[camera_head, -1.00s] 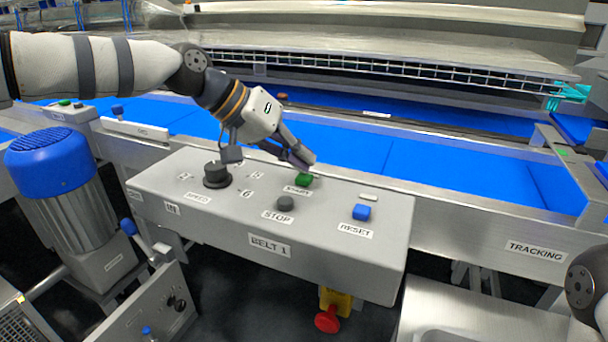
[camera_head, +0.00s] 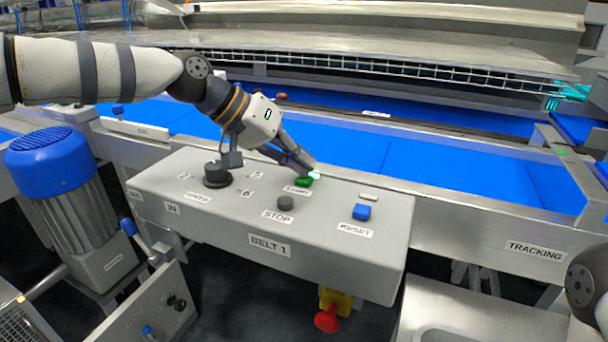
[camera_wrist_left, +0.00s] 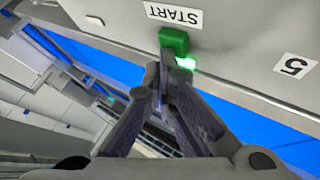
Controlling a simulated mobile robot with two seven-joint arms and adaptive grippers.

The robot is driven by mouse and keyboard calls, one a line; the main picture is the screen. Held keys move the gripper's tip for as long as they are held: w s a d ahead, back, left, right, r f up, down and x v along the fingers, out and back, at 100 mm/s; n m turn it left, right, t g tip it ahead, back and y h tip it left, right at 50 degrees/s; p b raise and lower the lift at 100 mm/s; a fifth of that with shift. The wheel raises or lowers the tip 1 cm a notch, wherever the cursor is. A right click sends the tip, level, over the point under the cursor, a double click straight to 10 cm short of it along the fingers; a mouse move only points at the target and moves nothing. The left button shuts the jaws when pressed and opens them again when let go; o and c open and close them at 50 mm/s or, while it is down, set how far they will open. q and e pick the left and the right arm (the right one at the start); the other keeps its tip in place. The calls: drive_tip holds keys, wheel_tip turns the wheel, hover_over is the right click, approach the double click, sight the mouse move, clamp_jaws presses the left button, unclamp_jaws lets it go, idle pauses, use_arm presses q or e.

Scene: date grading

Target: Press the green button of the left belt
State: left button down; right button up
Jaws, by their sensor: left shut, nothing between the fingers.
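The green button (camera_head: 303,182) sits by the START label on the grey control box marked BELT 1 (camera_head: 230,222). A small lamp (camera_head: 315,174) beside it glows pale green. My left gripper (camera_head: 309,168) is shut and empty, its fingertips pointing down at the button's far side. In the left wrist view the fingertips (camera_wrist_left: 167,72) overlap the edge of the green button (camera_wrist_left: 174,40), beside the glowing lamp (camera_wrist_left: 187,63). I cannot tell whether they touch the button. My right gripper is out of view.
A grey STOP button (camera_head: 285,203), a blue RESET button (camera_head: 361,212) and a black speed knob (camera_head: 216,174) share the box top. The blue belt (camera_head: 420,165) runs behind. A red emergency knob (camera_head: 327,319) hangs below, and a blue-capped motor (camera_head: 50,150) stands left.

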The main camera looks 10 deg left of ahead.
use_arm(q)
drive_tip(key=shift+f, duration=0.1)
drive_tip(key=shift+r, duration=1)
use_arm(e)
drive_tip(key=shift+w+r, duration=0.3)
use_arm(q)
drive_tip(key=shift+r+p, duration=0.75)
drive_tip(key=shift+r, duration=1.7)
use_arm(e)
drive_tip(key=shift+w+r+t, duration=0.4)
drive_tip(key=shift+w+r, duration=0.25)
